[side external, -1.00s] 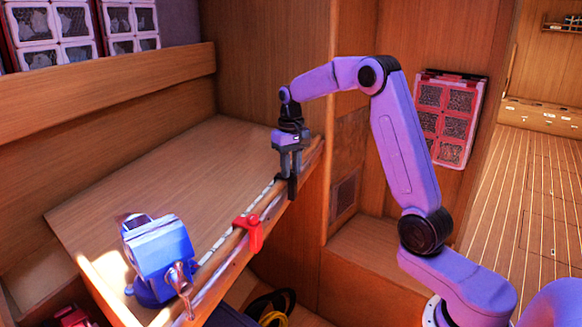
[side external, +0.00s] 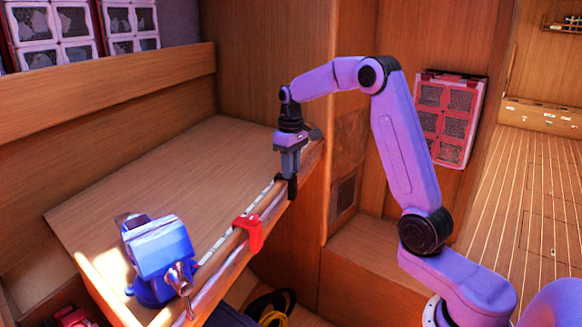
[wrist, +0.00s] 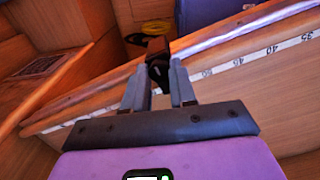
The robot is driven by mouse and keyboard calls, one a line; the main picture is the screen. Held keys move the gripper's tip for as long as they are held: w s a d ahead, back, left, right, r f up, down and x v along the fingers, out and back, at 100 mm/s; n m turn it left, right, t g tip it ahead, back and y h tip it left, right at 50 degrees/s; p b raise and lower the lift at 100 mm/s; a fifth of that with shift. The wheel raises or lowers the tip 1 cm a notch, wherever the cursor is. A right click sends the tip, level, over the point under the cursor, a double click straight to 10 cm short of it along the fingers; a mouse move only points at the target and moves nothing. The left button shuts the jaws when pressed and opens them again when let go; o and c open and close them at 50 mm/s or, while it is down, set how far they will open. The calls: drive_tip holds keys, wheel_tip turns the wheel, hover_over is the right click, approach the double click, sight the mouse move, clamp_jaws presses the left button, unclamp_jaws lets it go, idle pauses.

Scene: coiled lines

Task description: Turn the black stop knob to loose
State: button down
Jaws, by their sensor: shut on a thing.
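The black stop (side external: 291,190) sits on the rail (side external: 222,243) along the bench's front edge, toward its far right end. My gripper (side external: 288,174) points down over it. In the wrist view my gripper (wrist: 158,68) has its two grey fingers on either side of the stop's dark knob (wrist: 158,73), shut on it. The black stop (wrist: 157,47) shows just beyond the fingertips. The knob is mostly hidden by the fingers in the side view, and any loose or tight marking is too small to read.
A red stop (side external: 249,232) sits on the same rail, nearer the camera. A blue vise (side external: 158,255) stands at the bench's near left corner. The scale strip (wrist: 270,50) runs along the rail. Coiled yellow and black lines (side external: 272,308) lie below.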

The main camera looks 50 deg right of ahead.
drive_tip(key=shift+r, duration=0.1)
drive_tip(key=c, duration=0.9)
unclamp_jaws()
wheel_tip(320, 180, up, 17)
drive_tip(key=shift+r, duration=0.2)
